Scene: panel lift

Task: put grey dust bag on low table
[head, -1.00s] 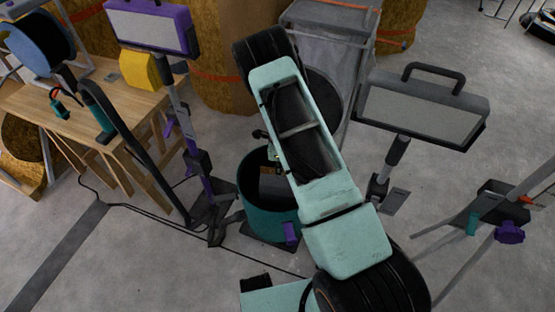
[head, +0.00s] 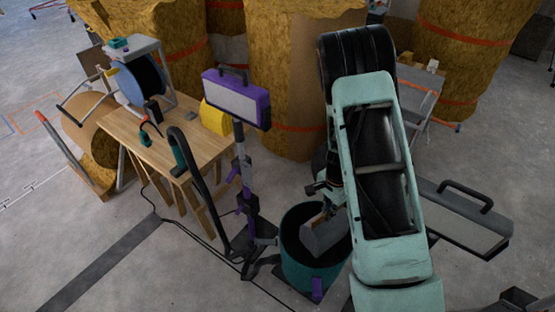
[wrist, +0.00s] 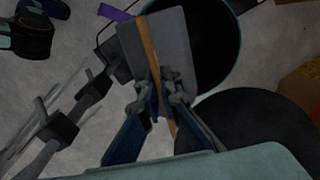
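The grey dust bag (head: 325,237) is a grey box-like piece seen over the mouth of a teal bin (head: 312,277). In the wrist view the bag (wrist: 180,45) has a brown strip along it and overlaps the bin's dark round opening. My gripper (wrist: 160,98) is shut on the strip, with one finger on each side. In the head view my arm hides most of the gripper. I cannot tell how far the bag is above the rim. A wooden table (head: 157,138), seemingly the low table, stands to the left, apart from the bag.
A purple-framed work lamp (head: 238,98) and a black-handled tool (head: 208,185) stand between bin and table. The table carries a blue reel (head: 140,85) and a yellow object (head: 216,117). A grey lamp (head: 460,220) is at right. A black cable crosses the floor.

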